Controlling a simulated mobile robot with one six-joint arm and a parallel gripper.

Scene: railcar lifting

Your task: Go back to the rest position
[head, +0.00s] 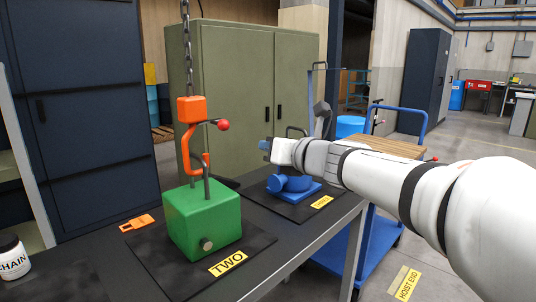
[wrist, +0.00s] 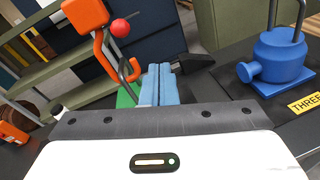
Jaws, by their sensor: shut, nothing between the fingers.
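My gripper (head: 266,147) is shut and empty, in the air above the bench between the green block and the blue weight. In the wrist view its blue fingers (wrist: 158,85) are together. The green block (head: 203,222) with a grey handle stands on a black mat by the TWO label (head: 228,263). An orange hook (head: 191,150) with a red ball (head: 223,125) hangs on a chain (head: 187,45) right at that handle. I cannot tell whether it bears the load. The blue weight (wrist: 282,62) stands by the THREE label (wrist: 305,103).
A green cabinet (head: 235,95) stands behind. A blue trolley (head: 385,245) is beside the bench at right. Open floor lies farther right.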

